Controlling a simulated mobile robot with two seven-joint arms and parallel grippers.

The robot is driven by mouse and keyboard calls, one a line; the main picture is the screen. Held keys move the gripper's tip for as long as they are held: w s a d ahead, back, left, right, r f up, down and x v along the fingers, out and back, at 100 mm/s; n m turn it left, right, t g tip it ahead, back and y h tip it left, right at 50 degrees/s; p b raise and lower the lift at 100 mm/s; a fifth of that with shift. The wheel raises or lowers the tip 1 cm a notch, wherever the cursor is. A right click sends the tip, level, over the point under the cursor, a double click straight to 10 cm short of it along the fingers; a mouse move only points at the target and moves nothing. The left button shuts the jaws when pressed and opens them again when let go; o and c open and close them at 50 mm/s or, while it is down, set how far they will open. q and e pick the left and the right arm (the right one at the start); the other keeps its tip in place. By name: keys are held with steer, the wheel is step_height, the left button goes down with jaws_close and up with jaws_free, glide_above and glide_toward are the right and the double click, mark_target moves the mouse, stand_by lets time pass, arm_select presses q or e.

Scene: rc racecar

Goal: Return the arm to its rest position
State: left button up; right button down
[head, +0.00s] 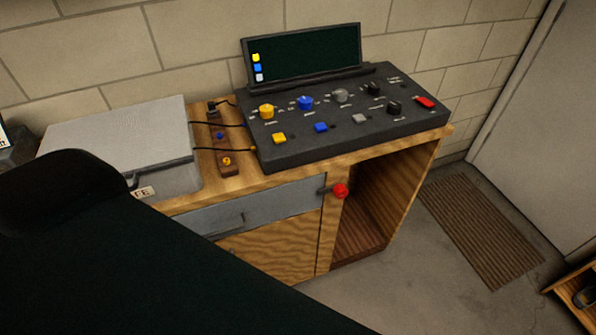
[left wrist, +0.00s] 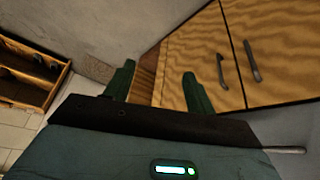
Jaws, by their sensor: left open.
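My left gripper (left wrist: 158,85) shows in the left wrist view with its two green fingers apart and nothing between them. Beyond the fingers are the front of a wooden cabinet and a patch of floor. In the head view a large dark part of my own arm fills the lower left, and the left gripper's fingers are not visible there. My right gripper is in neither view.
A wooden cabinet (head: 270,255) carries a black control console (head: 340,140) with knobs and a screen, plus a grey lidded box (head: 115,135). A red knob (head: 341,191) sticks out in front. A brown mat (head: 480,230) lies on the floor. A wooden tray (head: 575,290) is lower right.

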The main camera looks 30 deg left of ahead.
arm_select(q)
steer(key=shift+w+d+f+t+h, duration=0.2)
steer(key=shift+w+f+t, duration=0.1)
steer(key=shift+f+t, duration=0.3)
steer(key=shift+w+d+f+t+h, duration=0.1)
steer(key=shift+w+d+f+t, duration=0.25)
steer(key=shift+t, duration=0.4)
steer(key=shift+w+d+f+t+h, duration=0.1)
steer(key=shift+w+f+t, duration=0.15)
steer(key=shift+f+t, duration=0.35)
